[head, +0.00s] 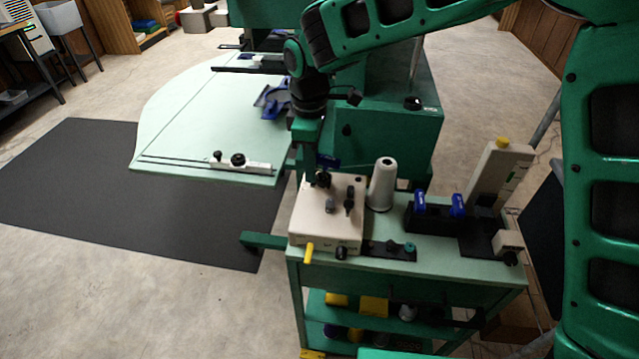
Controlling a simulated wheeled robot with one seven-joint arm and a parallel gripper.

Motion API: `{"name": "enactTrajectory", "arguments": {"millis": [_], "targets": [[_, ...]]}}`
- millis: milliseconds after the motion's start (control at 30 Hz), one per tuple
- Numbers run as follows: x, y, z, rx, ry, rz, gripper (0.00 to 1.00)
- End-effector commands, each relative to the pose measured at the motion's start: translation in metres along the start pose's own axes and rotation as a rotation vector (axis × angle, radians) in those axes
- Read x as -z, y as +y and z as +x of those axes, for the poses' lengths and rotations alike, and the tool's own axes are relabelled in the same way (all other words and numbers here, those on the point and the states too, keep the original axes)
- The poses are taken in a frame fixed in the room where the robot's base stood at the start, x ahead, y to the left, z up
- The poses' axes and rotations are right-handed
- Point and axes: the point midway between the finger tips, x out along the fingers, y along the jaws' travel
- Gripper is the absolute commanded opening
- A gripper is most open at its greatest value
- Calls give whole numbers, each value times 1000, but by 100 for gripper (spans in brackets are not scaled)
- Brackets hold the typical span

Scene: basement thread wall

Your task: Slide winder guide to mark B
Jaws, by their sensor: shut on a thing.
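A cream box-shaped winder (305,220) stands on the left end of the green cart. Several small dark and grey posts or knobs rise from its top, and a yellow handle (309,252) sticks out at its front. My gripper (322,174) points down at the back of the winder's top. It is shut on a small dark knob-like part there, which looks like the winder guide (323,181). The fingers partly hide this part. Any lettering for mark B is too small to read.
A white thread cone (382,184) stands close right of the winder. Further right are a dark holder with blue-topped items (434,206) and an upright cream device (498,178). A pale green table (190,120) with a rail lies behind left.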

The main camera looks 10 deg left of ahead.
Motion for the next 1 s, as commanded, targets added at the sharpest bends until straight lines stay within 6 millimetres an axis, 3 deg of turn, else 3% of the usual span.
{"name": "enactTrajectory", "arguments": {"millis": [100, 133, 200, 533, 1000], "targets": [[-2, 1, 0, 0, -2, 4, 0], [-2, 1, 0, 0, -2, 4, 23], [-2, 1, 0, 0, -2, 4, 31], [-1, 0, -3, -1, 0, 2, 31], [0, 1, -34, -1, 1, 2, 31]]}}
